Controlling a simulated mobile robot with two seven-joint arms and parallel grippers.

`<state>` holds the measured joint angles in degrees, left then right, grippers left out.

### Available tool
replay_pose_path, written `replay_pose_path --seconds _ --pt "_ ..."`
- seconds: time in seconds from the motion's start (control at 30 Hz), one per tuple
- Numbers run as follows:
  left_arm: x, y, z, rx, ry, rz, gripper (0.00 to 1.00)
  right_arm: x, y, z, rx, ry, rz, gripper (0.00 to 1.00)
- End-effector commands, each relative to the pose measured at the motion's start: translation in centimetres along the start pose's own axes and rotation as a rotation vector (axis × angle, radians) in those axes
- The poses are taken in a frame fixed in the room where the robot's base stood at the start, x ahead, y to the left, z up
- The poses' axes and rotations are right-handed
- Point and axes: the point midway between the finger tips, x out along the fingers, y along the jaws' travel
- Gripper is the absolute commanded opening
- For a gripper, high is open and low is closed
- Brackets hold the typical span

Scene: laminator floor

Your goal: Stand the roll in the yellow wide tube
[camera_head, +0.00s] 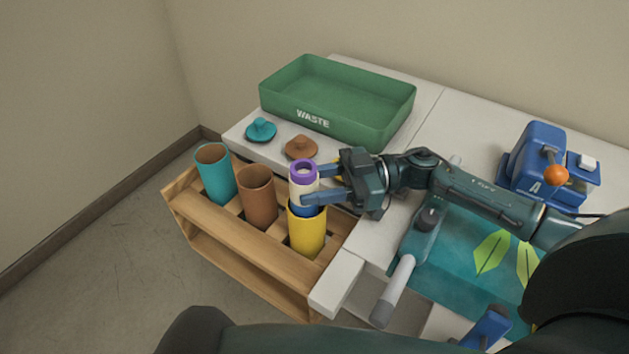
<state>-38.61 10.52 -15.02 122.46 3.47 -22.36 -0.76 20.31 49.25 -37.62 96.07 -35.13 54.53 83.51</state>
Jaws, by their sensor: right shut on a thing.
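The roll (303,186) is pale with a purple ring around its open upper end. It is upright over the yellow wide tube (307,237), which stands in the front right of the wooden rack. A dark blue band shows between the pale part and the tube's mouth; the roll's lower end is hidden, so I cannot tell how deep it is in the tube. My right gripper (311,185) comes in from the right, its blue fingers shut on the roll just above the tube. My left gripper is not in view.
The wooden rack (230,246) also holds a teal tube (214,175) and a brown tube (257,197). Behind are a teal lid (261,130), a brown lid (301,147) and a green waste tray (338,104). A blue machine (535,160) stands at the right.

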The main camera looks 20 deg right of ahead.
Motion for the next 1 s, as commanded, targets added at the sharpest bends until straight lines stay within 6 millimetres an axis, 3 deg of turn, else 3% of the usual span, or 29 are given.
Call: replay_pose_path --seconds 0.17,0.2,0.47,0.67,1.0 --pt "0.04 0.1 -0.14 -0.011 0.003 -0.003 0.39 0.01 -0.01 -0.02 0.0 0.001 0.0 0.15" --pt "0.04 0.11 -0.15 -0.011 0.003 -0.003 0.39 0.01 0.0 -0.02 0.0 0.001 0.0 0.41" --pt "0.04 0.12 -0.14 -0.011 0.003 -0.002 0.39 0.01 0.0 -0.02 0.0 0.0 0.0 0.62" --pt "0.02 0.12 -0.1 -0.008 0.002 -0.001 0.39 0.0 -0.01 0.01 0.0 0.0 0.0 0.66" --pt "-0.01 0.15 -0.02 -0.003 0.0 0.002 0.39 0.0 0.0 0.0 0.0 0.0 0.0 0.94"
